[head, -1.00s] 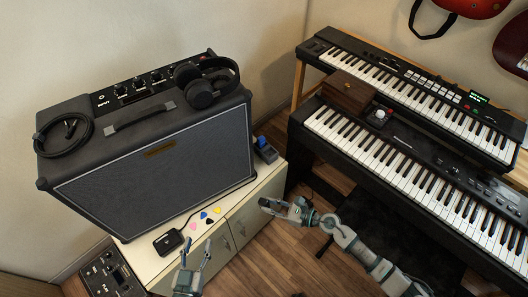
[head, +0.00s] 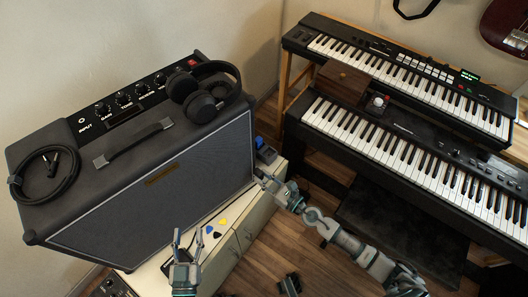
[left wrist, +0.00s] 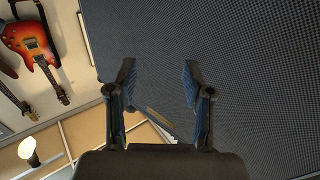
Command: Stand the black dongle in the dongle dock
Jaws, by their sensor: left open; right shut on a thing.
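The likely dongle dock (head: 265,155) is a small dark block with a blue piece standing at it, on the cabinet's far right end beside the amplifier. My right gripper (head: 263,178) is shut on a small dark thing, likely the black dongle, just in front of the dock and apart from it. The fingers hide most of the dongle, so its tilt is unclear. My left gripper (head: 188,238) is open and empty above the cabinet's near end. In the left wrist view its two fingers (left wrist: 158,88) stand apart before the amplifier's grille.
The large amplifier (head: 150,190) fills much of the cabinet top (head: 238,212), with headphones (head: 208,92) and a coiled cable (head: 45,175) on it. Coloured picks (head: 210,229) lie near my left gripper. Two keyboards (head: 400,150) stand at the right.

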